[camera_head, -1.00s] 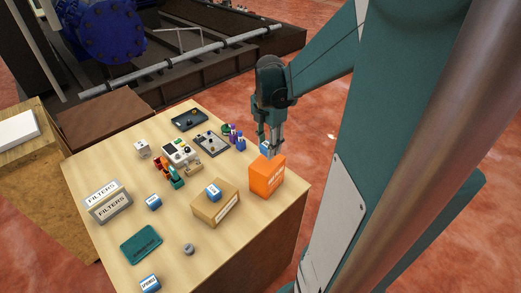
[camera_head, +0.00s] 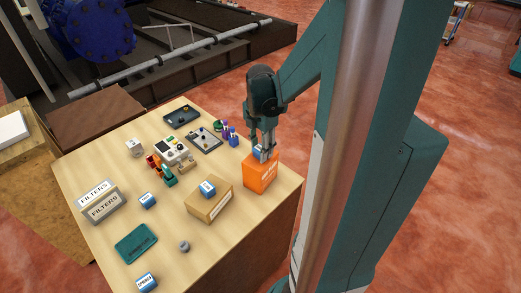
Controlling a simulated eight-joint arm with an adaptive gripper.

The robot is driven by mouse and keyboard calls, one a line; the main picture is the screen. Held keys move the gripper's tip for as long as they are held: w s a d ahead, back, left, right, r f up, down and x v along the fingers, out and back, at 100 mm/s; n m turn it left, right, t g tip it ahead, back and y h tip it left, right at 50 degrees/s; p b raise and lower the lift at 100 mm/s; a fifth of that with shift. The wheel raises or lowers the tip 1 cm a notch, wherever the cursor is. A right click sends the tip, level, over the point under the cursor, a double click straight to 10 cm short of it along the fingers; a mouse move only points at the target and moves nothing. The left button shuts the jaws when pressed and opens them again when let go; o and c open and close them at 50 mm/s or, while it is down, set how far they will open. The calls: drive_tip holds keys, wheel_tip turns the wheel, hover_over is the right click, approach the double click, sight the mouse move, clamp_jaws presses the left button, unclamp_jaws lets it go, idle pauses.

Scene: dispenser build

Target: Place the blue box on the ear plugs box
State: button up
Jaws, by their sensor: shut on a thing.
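My gripper (camera_head: 264,145) points down and is shut on a small blue and white box (camera_head: 259,153). The fingers partly cover this blue box. It is at the top of the orange box (camera_head: 260,177), which stands upright near the table's right edge and has white lettering too small to read surely; it looks like the ear plugs box. I cannot tell whether the blue box touches the orange top or hovers just above it.
A cardboard box (camera_head: 210,203) with another blue box (camera_head: 208,189) on top stands left of the orange box. More blue boxes (camera_head: 147,201), filters boxes (camera_head: 101,205), a green pad (camera_head: 136,243), a grey knob (camera_head: 184,246) and purple-blue bottles (camera_head: 229,134) share the table.

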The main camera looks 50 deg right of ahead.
drive_tip(key=shift+f, duration=0.15)
drive_tip(key=o, duration=0.9)
drive_tip(key=shift+r, duration=6.2)
